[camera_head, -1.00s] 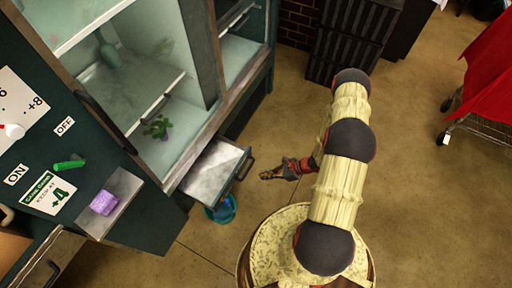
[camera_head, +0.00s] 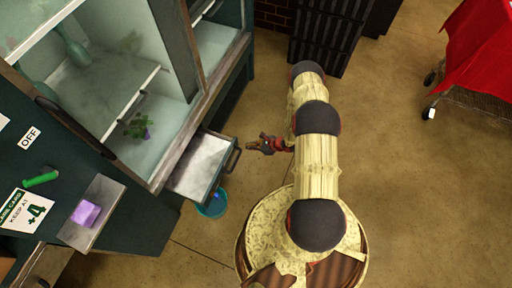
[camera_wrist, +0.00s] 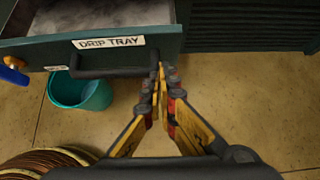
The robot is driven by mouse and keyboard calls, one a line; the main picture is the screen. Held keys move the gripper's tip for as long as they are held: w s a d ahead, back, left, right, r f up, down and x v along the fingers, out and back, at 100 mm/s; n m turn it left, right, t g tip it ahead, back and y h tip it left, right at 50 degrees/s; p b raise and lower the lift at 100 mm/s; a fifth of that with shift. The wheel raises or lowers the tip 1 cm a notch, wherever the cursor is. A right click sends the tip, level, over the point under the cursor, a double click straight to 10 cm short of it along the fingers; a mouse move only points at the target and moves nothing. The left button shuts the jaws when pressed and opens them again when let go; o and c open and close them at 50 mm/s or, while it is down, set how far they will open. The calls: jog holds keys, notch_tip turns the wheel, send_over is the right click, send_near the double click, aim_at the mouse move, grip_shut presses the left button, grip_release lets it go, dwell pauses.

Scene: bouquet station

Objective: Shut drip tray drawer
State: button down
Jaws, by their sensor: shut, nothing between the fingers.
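The drip tray drawer (camera_head: 200,165) sticks out, open, from the base of the dark green cabinet in the head view. Its front (camera_wrist: 160,46) carries a "DRIP TRAY" label and a dark bar handle (camera_wrist: 110,68) in the wrist view. My gripper (camera_head: 256,145) is shut and empty, just right of the drawer front in the head view. In the wrist view the fingertips of my gripper (camera_wrist: 160,75) lie at the right end of the handle. I cannot tell whether they touch it.
A teal bucket (camera_wrist: 80,92) stands on the floor below the drawer. A purple block (camera_head: 86,213) sits on a grey ledge at left. A dark slatted unit (camera_head: 335,35) stands behind my arm. A red-draped cart (camera_head: 475,70) is at far right. Floor right of my arm is clear.

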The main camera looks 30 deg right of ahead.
aim_at(235, 145)
jog(key=shift+w+a+f+b, duration=0.2)
jog(key=shift+w+a, duration=0.35)
jog(key=shift+w, duration=0.15)
jog(key=shift+w+a+f+b, duration=0.2)
jog(key=shift+w+a, duration=0.3)
jog(key=shift+w, duration=0.2)
jog(key=shift+w+a+f+b, duration=0.2)
jog(key=shift+w+a, duration=0.35)
jog(key=shift+w, duration=0.15)
jog(key=w+a+b, duration=0.2)
jog(key=w+a, duration=0.1)
jog(key=w, duration=0.2)
jog(key=w+a+b, duration=0.1)
jog(key=w+a, duration=0.3)
jog(key=w, duration=0.1)
jog(key=w+a+b, duration=0.2)
jog(key=w+a, duration=0.2)
jog(key=w, duration=0.1)
jog(key=shift+w+b, duration=0.2)
jog(key=shift+b, duration=0.1)
